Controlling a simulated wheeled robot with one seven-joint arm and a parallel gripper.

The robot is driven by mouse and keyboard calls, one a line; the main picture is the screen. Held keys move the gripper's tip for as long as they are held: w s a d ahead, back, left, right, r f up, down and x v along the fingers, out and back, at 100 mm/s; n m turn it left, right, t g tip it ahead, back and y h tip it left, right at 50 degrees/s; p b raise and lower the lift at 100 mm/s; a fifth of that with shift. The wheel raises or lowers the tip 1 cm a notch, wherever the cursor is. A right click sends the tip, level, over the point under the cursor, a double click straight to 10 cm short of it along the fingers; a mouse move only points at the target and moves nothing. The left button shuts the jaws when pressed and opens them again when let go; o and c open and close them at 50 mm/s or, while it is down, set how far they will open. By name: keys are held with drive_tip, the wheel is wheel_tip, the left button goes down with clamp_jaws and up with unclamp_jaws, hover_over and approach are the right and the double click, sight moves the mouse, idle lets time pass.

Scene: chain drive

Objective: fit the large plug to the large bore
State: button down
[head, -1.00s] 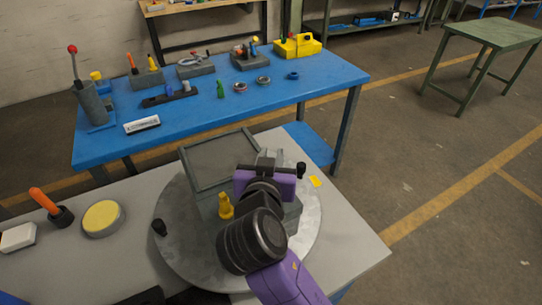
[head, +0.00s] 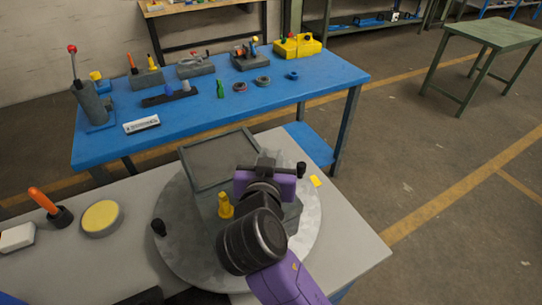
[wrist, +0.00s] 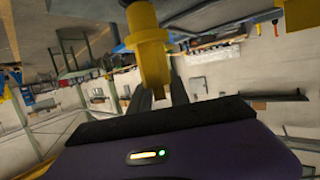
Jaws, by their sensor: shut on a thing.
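My purple gripper (head: 265,165) is over the right part of the grey fixture (head: 222,160) on the round turntable. In the wrist view a yellow stepped piece (wrist: 152,55) covers part of the two grey fingers (wrist: 162,95). I cannot make out the large bore or say for certain which piece is the large plug.
The metal turntable (head: 175,255) carries black knobs (head: 159,228) at its rim. A yellow-topped disc (head: 102,217) and an orange-handled tool (head: 45,202) are left. The blue bench (head: 240,110) behind holds several parts.

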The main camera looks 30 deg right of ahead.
drive_tip(key=shift+f+b, duration=1.5)
drive_tip(key=shift+f, duration=0.35)
drive_tip(key=c, duration=1.1)
unclamp_jaws()
drive_tip(key=shift+c, duration=0.2)
drive_tip(key=b+v, duration=0.1)
drive_tip(key=v, duration=0.6)
drive_tip(key=shift+s+a+r, duration=0.15)
drive_tip(key=shift+s+a, duration=0.1)
